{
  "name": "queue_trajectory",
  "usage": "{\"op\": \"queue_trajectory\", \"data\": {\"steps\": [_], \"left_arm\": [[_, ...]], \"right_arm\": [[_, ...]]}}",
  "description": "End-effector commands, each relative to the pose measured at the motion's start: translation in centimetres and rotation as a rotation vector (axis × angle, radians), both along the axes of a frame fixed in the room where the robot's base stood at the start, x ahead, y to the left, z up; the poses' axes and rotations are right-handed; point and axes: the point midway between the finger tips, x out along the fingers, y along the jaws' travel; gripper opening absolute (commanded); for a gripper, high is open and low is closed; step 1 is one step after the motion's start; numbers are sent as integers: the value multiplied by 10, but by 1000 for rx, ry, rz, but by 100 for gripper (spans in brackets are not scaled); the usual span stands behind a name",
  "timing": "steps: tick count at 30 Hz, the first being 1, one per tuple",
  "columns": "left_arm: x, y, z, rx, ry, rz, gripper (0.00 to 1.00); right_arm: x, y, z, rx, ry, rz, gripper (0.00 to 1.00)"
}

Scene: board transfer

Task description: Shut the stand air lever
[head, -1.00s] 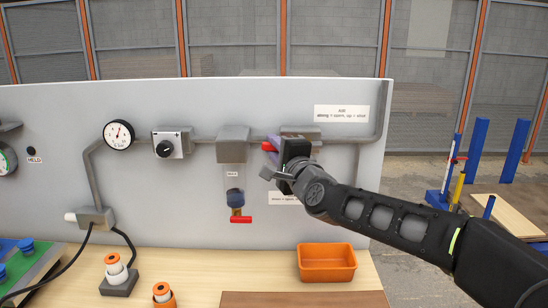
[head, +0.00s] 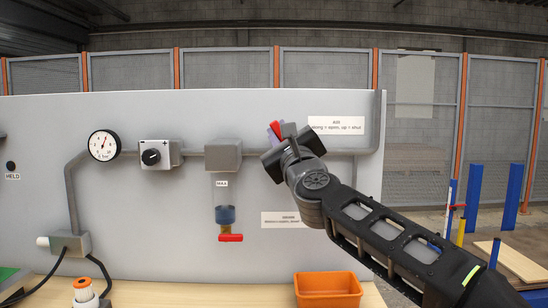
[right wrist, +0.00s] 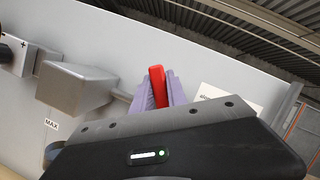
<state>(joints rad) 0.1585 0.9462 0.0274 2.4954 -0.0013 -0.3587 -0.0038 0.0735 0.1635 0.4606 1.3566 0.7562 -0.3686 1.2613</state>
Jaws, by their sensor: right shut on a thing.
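The red air lever (head: 276,127) is at the pipe on the grey panel, beside a label reading "AIR". Its visible end points up, leaning slightly left in the head view. My right gripper (head: 273,134) is at it, with its purple fingers shut on the lever. In the right wrist view the lever (right wrist: 158,86) stands upright between both fingers (right wrist: 160,96). The lever's pivot and valve body are hidden behind my gripper. My left gripper is not in view.
The grey panel (head: 120,220) carries a gauge (head: 104,144), a regulator knob (head: 152,157) and a drain valve with a red handle (head: 231,238). An orange bin (head: 327,290) stands on the bench below my right arm. Blue posts (head: 515,196) stand at the right.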

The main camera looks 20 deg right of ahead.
Motion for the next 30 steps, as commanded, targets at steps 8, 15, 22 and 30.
{"op": "queue_trajectory", "data": {"steps": [8,15,22,30], "left_arm": [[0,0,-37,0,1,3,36],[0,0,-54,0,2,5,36],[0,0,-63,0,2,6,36],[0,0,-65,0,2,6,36]], "right_arm": [[-3,-13,1,254,-63,2,0],[-5,-25,5,440,-110,1,0],[-7,-32,7,551,-137,1,0],[-8,-35,9,590,-147,-1,0]]}}
